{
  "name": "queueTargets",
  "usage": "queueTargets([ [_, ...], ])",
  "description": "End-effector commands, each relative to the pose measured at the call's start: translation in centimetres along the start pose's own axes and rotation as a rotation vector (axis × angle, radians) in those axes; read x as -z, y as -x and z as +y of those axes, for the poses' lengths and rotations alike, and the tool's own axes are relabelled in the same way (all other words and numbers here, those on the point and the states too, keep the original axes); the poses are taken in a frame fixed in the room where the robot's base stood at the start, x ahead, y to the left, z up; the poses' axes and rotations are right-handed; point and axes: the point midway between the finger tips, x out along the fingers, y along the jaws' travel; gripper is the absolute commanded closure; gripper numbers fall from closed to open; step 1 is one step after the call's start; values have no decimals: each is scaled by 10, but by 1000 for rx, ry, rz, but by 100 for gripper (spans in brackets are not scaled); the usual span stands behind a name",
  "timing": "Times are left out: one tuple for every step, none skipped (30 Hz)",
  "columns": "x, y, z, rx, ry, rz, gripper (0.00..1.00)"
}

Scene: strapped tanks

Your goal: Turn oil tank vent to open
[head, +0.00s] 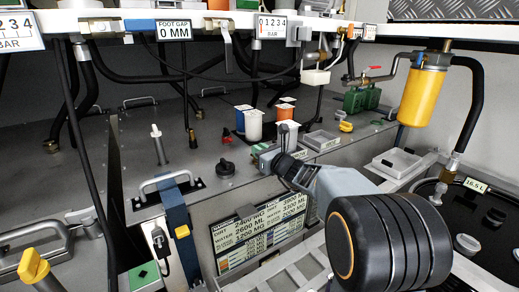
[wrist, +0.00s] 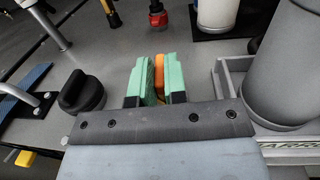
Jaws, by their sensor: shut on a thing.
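My gripper (head: 262,150) reaches over the grey tank top in the middle of the head view. In the wrist view its green-padded fingers (wrist: 156,82) are closed on an orange piece (wrist: 160,72), which looks like a thin upright handle. The fingers hide most of it, and the head view does not show it clearly. No readable label tells whether it is the oil tank vent, and I cannot tell its open or closed position. A black round knob (wrist: 82,93) stands just left of the fingers; it also shows in the head view (head: 225,168).
White cups (head: 253,125) and a grey cylinder (wrist: 290,65) stand close by. A red-tipped fitting (wrist: 157,15) is behind the fingers. A blue strap (head: 178,232) crosses the tank at left. A yellow cylinder (head: 422,95) hangs at right. A shelf with hoses overhangs the back.

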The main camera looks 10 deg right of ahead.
Motion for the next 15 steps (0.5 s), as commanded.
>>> queueTargets([
  [-4, 0, -2, -18, 2, 0, 100],
  [-3, 0, -2, -28, 0, 0, 100],
  [-2, 0, -1, -38, 0, 1, 100],
  [-2, 0, -1, -43, -1, 1, 100],
  [-2, 0, -1, -45, -1, 1, 100],
  [-1, 0, -1, -47, -1, 0, 100],
  [-1, 0, -1, -46, -1, 0, 100],
  [-1, 0, -1, -46, -1, 0, 100],
  [-1, 0, -1, -46, -1, 0, 100],
  [-1, 0, -1, -46, -1, 0, 100],
  [-1, 0, -1, -46, -1, 0, 100],
  [-1, 0, -1, -46, -1, 0, 86],
  [-1, 0, -1, -46, -1, 0, 83],
  [-1, 0, 0, -46, -1, 0, 81],
  [-1, 0, 0, -45, -1, 0, 77],
])
